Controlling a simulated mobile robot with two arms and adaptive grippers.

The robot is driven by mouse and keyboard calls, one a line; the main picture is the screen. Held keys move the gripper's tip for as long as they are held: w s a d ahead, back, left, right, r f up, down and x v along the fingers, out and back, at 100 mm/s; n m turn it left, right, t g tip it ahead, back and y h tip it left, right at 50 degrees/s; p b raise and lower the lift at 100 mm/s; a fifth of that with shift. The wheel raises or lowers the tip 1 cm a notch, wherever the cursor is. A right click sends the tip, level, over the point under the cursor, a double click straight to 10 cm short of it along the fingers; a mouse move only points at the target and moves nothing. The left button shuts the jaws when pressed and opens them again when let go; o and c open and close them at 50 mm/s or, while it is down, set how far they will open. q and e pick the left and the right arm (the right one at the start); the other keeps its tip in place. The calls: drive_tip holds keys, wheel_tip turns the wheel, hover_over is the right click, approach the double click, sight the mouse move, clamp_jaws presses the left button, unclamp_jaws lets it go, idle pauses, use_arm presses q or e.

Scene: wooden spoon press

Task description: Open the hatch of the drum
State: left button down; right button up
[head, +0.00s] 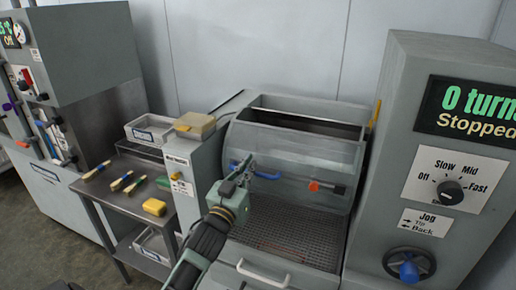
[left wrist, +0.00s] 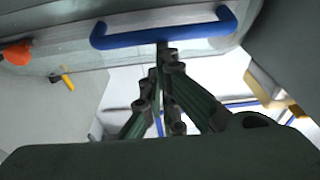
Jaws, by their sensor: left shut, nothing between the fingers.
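The drum (head: 295,150) is a grey body in the middle of the head view, with a dark opening along its top. A blue bar handle (head: 267,176) is on its front face, partly hidden behind my left gripper (head: 249,168). The handle also spans the top of the left wrist view (left wrist: 190,33). An orange-and-black latch (head: 326,187) sits to the right of the handle. My left gripper is shut and empty, its fingertips (left wrist: 164,48) at the handle's middle. I cannot tell whether they touch it. My right gripper is not in view.
A control cabinet (head: 430,150) with a "Stopped" display, dial and jog wheel stands at the right. A perforated tray (head: 285,230) lies below the drum. At the left are a side table (head: 115,205) with several brushes and a yellow block, and another machine (head: 75,60).

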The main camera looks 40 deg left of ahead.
use_arm(q)
wheel_tip(320, 180, down, 13)
drive_tip(key=t+b, duration=0.1)
drive_tip(key=b, duration=0.8)
drive_tip(key=shift+s+y, duration=0.3)
drive_tip(key=shift+y, duration=0.1)
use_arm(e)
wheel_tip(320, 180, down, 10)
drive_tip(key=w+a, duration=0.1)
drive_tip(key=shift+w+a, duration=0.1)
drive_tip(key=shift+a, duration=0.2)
